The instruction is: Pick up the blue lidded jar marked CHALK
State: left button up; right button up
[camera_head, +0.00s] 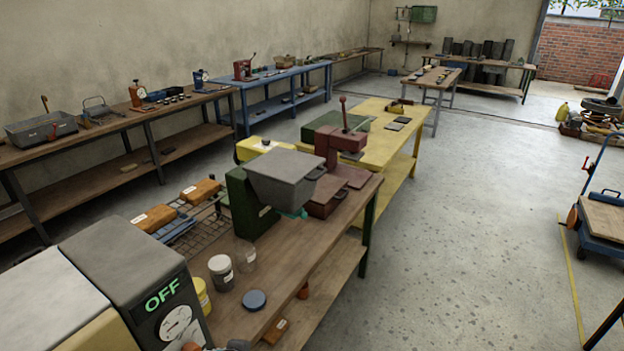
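A round dark-blue lid-like disc (255,299) shows near the front right edge of the wooden bench (310,250). I cannot tell whether a jar body stands beneath it, and no CHALK marking is readable. A yellow jar (202,298) with a label stands further left, partly hidden by a dark machine. Neither of my grippers can be made out in this view. Small dark and reddish shapes at the bottom edge are too cut off to identify.
The dark machine (140,285) marked OFF borders the jars on the left. A green machine with a grey hopper (285,175) stands behind them. A wire rack (195,228) with orange blocks lies behind left. Open concrete floor (460,250) lies to the right.

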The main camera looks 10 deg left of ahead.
aim_at(244, 251)
jog(key=i+l, duration=0.95)
jog(key=i, duration=0.15)
jog(key=i+l+u, duration=0.8)
jog(key=l, duration=0.2)
jog(key=i+l+u, duration=0.1)
jog(key=l+u, duration=0.3)
jog(key=u, duration=1.65)
